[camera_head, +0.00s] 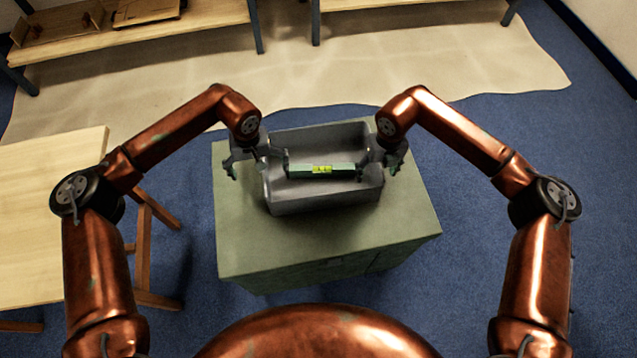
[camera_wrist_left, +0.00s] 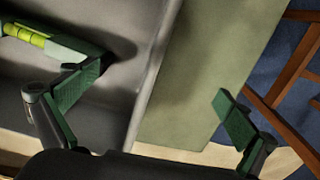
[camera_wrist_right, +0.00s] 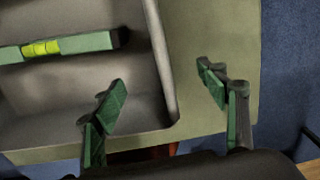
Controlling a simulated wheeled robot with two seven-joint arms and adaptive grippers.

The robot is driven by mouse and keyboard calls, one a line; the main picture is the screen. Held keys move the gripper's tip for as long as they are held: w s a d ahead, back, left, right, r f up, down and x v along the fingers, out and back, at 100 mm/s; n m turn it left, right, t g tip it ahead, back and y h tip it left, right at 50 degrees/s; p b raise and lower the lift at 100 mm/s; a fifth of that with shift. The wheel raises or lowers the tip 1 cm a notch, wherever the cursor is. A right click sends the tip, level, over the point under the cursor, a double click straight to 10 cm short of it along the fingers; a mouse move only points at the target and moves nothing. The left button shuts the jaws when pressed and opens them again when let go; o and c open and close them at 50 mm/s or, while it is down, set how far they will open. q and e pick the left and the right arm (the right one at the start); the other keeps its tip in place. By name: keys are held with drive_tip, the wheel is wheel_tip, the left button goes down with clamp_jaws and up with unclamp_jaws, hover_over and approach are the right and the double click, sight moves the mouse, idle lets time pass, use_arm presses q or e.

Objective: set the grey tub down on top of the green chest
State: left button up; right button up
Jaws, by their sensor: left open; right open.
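The grey tub (camera_head: 325,203) rests upright on top of the green chest (camera_head: 300,248), toward its back half. A green level-like bar with a yellow middle (camera_head: 322,170) lies inside the tub. My left gripper (camera_head: 247,168) is open at the tub's left end wall; in the left wrist view (camera_wrist_left: 160,105) one finger is inside the tub and the other outside. My right gripper (camera_head: 378,168) is open at the right end wall, and the right wrist view (camera_wrist_right: 163,95) shows its fingers on either side of that wall. Neither gripper appears to pinch the wall.
A pale wooden table (camera_head: 45,215) stands at the left, close to the chest. Wooden shelving (camera_head: 180,20) runs along the back. A beige sheet (camera_head: 430,75) covers the floor behind the chest. The chest top is bare in front of the tub.

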drive_tip(key=shift+w+f, duration=0.45)
drive_tip(key=shift+w, duration=0.25)
use_arm(q)
drive_tip(key=w+a+r+n, duration=0.1)
drive_tip(key=w+a+r, duration=0.3)
drive_tip(key=r, duration=0.5)
drive_tip(key=shift+w+r, duration=0.2)
drive_tip(key=shift+r, duration=0.05)
drive_tip(key=shift+a, duration=0.1)
use_arm(e)
drive_tip(key=shift+o, duration=0.3)
drive_tip(key=o, duration=0.6)
drive_tip(key=shift+s, duration=0.1)
drive_tip(key=shift+o, duration=0.7)
drive_tip(key=shift+d, duration=0.1)
use_arm(q)
drive_tip(key=shift+w+a+n, duration=0.1)
drive_tip(key=shift+a+n, duration=0.25)
drive_tip(key=shift+n, duration=0.05)
use_arm(e)
drive_tip(key=shift+d, duration=0.15)
